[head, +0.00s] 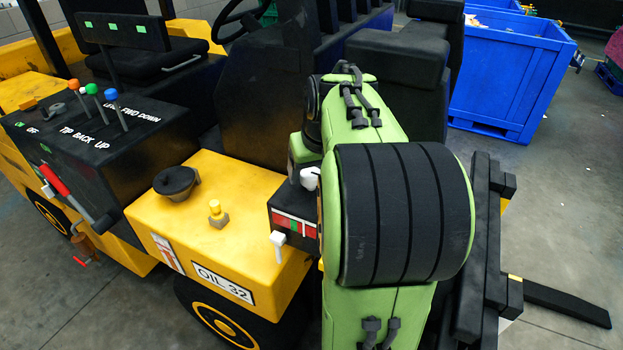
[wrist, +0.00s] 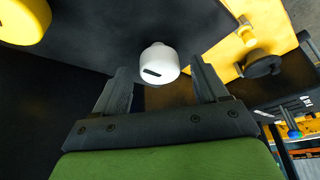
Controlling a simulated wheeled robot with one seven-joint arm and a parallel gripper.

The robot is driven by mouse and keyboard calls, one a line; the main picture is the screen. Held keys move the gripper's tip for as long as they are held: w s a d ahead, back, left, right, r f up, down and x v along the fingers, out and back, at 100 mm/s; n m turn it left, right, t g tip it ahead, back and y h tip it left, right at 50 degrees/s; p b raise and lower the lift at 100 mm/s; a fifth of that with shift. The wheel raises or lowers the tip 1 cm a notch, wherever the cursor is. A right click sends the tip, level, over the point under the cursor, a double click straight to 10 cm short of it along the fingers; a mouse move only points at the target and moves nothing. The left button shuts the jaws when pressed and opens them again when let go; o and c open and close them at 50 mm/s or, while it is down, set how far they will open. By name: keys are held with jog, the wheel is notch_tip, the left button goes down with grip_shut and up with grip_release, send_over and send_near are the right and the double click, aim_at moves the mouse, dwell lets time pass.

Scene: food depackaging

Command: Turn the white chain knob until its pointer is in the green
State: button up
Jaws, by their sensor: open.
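The white knob (wrist: 159,60) shows in the wrist view as a round white cap with a short black mark on its face. It stands on a dark surface. My gripper (wrist: 158,68) is open, with one finger on each side of the knob; I cannot tell whether either touches it. In the head view, a white knob-like piece (head: 310,177) sits atop a black box (head: 283,203), partly hidden by my green arm. The box front has red, green and white bands (head: 293,223). My gripper is hidden behind my arm there. I cannot read the pointer against the bands.
A white-tipped lever (head: 278,240) stands at the box front. The yellow body (head: 240,258) carries a black cap (head: 176,182) and a yellow knob (head: 217,214). Coloured levers (head: 92,90) stand at left. A yellow round part (wrist: 22,20) shows upper left in the wrist view.

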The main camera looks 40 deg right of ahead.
jog(key=shift+w+f, duration=0.2)
jog(key=shift+f, duration=0.25)
jog(key=c, duration=1)
jog(key=shift+r, duration=0.1)
jog(key=shift+c, duration=0.2)
